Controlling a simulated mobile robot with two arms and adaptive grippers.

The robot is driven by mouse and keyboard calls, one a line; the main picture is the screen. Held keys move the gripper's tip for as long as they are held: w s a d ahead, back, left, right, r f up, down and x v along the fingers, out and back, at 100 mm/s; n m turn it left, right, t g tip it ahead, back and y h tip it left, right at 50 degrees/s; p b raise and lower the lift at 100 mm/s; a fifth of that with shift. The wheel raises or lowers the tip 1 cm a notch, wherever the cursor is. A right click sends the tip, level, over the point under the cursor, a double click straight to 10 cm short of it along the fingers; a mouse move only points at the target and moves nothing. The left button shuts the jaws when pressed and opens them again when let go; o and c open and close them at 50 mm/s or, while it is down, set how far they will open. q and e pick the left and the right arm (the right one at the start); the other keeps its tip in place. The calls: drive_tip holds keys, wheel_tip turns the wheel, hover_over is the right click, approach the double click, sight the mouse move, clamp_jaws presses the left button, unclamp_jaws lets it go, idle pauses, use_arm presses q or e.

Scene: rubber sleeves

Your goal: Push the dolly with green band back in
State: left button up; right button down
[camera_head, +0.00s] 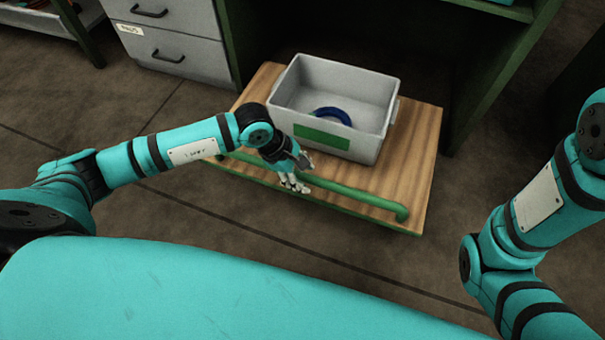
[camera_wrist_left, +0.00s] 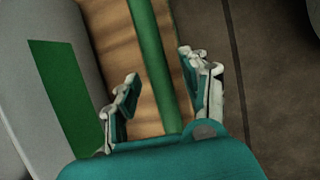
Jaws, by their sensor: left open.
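The dolly (camera_head: 421,165) is a low wooden platform with a green front edge and a raised green handle bar (camera_head: 360,196). It sticks out from under a green-framed bench. A grey bin (camera_head: 367,150) with a green band (camera_head: 322,136) stands on it. My left gripper (camera_head: 300,176) is at the bar, in front of the bin. In the left wrist view, the open fingers (camera_wrist_left: 163,90) lie on either side of the green bar (camera_wrist_left: 152,65), with a gap to each. The right arm shows at the right edge, but its gripper is out of view.
A blue ring (camera_head: 332,115) lies in the bin. A green post (camera_head: 495,75) stands right of the dolly. A grey drawer cabinet (camera_head: 180,40) stands at the back left. The floor (camera_head: 225,215) in front of the dolly is clear.

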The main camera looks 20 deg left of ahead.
use_arm(q)
clamp_jaws()
idle(0.3)
